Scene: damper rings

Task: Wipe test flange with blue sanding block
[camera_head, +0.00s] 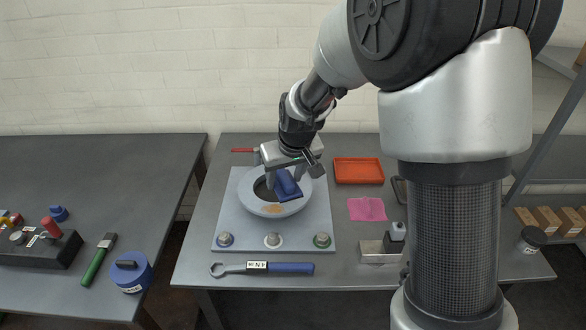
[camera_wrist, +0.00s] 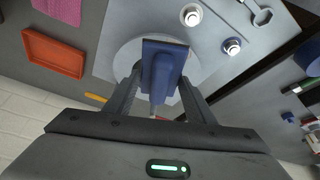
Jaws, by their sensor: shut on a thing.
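My gripper (camera_head: 284,179) is shut on the blue sanding block (camera_head: 289,187). In the wrist view the block (camera_wrist: 163,68) sits between the two fingers of my gripper (camera_wrist: 158,92). The test flange (camera_head: 262,209) is a pale grey ring with a dark centre hole, on a light grey plate (camera_head: 232,222). The block is over the right part of the ring; I cannot tell whether it touches. In the wrist view the block hides much of the flange (camera_wrist: 128,59).
Three round knobs line the plate's front edge, with a blue-handled wrench (camera_head: 290,268) before them. An orange tray (camera_head: 358,170), a pink cloth (camera_head: 367,209) and a metal block (camera_head: 378,251) lie to the right. A second table (camera_head: 70,180) stands left, across a gap.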

